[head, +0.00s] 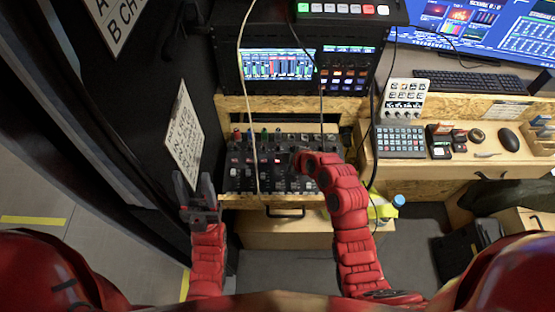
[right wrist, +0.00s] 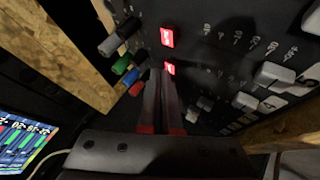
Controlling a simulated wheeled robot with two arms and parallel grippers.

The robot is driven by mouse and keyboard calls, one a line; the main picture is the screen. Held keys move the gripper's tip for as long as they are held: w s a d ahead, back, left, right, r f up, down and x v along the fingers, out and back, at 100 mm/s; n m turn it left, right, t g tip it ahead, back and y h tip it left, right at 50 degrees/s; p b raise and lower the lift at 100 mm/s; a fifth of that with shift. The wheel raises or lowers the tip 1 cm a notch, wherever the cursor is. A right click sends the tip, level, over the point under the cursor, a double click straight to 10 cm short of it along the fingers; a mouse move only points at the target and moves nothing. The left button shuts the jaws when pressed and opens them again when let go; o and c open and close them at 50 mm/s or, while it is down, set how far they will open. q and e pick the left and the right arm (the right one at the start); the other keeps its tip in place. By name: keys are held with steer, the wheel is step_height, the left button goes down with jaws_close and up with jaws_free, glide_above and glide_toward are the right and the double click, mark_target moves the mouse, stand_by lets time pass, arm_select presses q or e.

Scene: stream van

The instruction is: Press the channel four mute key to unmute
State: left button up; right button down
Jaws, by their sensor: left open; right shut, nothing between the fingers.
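The audio mixer (head: 240,172) sits in a wooden bay below the screens in the head view. In the right wrist view its dark panel (right wrist: 225,60) shows two red-lit keys, an upper one (right wrist: 167,36) and a lower one (right wrist: 170,68). My right gripper (head: 298,168) is shut and empty over the mixer. In the right wrist view its fingertips (right wrist: 163,72) partly cover the lower lit key; I cannot tell whether they touch it. My left gripper (head: 197,188) is open and empty, left of the mixer.
Coloured knobs (right wrist: 125,68) and grey fader caps (right wrist: 272,73) stick up beside the keys. A pale cable (head: 246,100) hangs across the mixer. A grey keypad (head: 400,141) and a black mouse (head: 508,139) lie on the right desk. A sign (head: 184,135) hangs on the left wall.

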mark_target(281, 164)
steer(key=shift+f+b, duration=0.3)
steer(key=shift+b, duration=0.1)
steer(key=shift+r, duration=0.15)
stand_by(0.4)
steer(key=shift+r, duration=0.65)
step_height(281, 164, up, 6)
steer(key=shift+f, duration=0.1)
stand_by(0.7)
